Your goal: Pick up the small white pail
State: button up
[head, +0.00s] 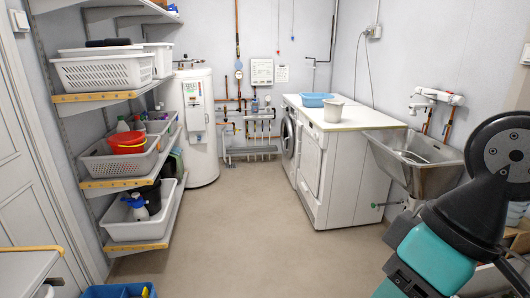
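The small white pail (333,112) stands upright on the white worktop over the laundry machines, in the middle distance right of centre. A blue basin (315,100) is just to its left and slightly behind it. Part of my own teal and black arm fills the lower right of the head view. I cannot make out my gripper's fingers in this view. The pail stands well away from the visible part of my arm, with nothing in front of it.
The worktop (365,117) has bare room right of the pail. A metal sink (425,172) adjoins it at right, partly behind my arm. Shelves with baskets (105,72) line the left wall. A blue crate (105,292) is at the bottom. The middle floor is clear.

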aim_at(333, 108)
jog(key=u, duration=0.2)
jog(key=i, duration=2)
jog(key=z, duration=0.35)
jog(key=i, duration=1.95)
jog(key=z, duration=0.65)
jog(key=i, duration=0.45)
jog(key=z, duration=0.15)
